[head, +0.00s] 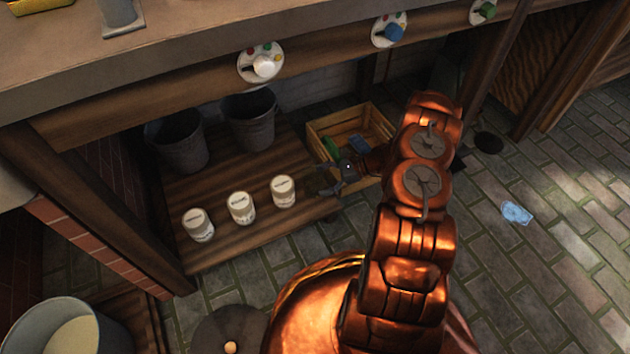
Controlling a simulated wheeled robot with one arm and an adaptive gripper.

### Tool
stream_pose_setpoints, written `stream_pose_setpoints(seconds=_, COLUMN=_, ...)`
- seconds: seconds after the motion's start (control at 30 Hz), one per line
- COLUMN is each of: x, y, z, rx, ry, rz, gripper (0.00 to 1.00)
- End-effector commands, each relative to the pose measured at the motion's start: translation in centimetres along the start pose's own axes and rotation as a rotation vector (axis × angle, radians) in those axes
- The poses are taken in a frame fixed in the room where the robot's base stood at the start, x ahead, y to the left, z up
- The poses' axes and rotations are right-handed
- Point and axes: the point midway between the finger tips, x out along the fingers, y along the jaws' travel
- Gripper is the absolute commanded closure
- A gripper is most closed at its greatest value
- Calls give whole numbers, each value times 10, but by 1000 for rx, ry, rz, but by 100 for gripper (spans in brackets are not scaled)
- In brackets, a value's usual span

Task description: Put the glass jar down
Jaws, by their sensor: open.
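My gripper (325,181) is open, low over the right end of the wooden lower shelf (240,188), with its fingers pointing left. Three pale, labelled jars stand upright in a slanting row on that shelf: a left jar (199,226), a middle jar (242,209) and a right jar (283,192). The right jar is nearest my gripper, with a gap between them. A dim, see-through shape may lie at my fingertips, but it is too small and dark to tell whether it is a glass jar.
Two dark buckets (181,146) stand behind the jars. A wooden crate (377,114) with green and blue things sits just behind my gripper. The counter with painted plates (260,63) overhangs the shelf. A blue scrap (516,213) lies on open floor at right.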

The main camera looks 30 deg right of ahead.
Motion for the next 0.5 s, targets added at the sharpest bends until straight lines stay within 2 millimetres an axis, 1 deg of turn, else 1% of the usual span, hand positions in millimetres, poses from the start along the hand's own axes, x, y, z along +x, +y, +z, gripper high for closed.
stream_pose_setpoints(seconds=0.03, x=-12, y=-1, z=4, rx=-1, ry=2, rz=-3, gripper=3)
stream_pose_setpoints(seconds=0.3, x=-64, y=-1, z=3, rx=-2, ry=2, rz=-3, gripper=3)
stream_pose_setpoints(seconds=0.5, x=-86, y=0, z=2, rx=-2, ry=0, rz=0, gripper=3)
